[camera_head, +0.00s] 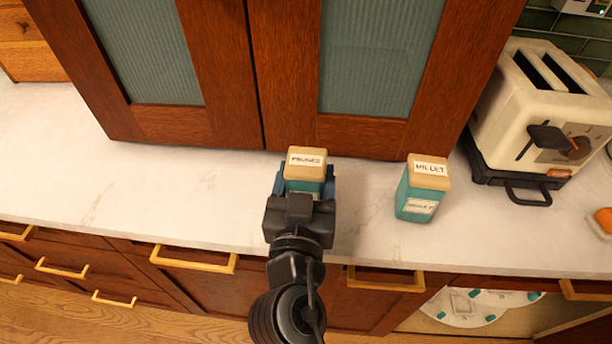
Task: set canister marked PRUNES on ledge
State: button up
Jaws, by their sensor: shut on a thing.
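The canister marked PRUNES (306,161) is teal with a tan lid and a white label on top. It is at the middle of the view, over the pale counter, close to the front of the wooden cabinet. My gripper (304,184) is shut on it from the near side, with a jaw on each side. My gripper hides the lower part of the canister, so I cannot tell whether its base touches the counter. No separate ledge can be made out; the counter (160,190) is the flat surface in view.
A similar canister marked MILLET (424,188) stands upright on the counter to the right. A cream toaster (545,110) is at the far right, with an orange thing (604,219) near it. Cabinet doors (225,75) rise behind. The counter's left side is clear.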

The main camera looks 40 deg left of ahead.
jog(key=shift+f, duration=0.15)
jog(key=o, duration=1.2)
jog(key=shift+o, duration=0.2)
jog(key=shift+s+d, duration=0.1)
jog(key=shift+s, duration=0.05)
jog(key=b+v, duration=0.3)
jog(key=v, duration=0.8)
jog(key=shift+s+d+b, duration=0.15)
jog(key=shift+s+b, duration=0.2)
jog(key=shift+b, duration=0.05)
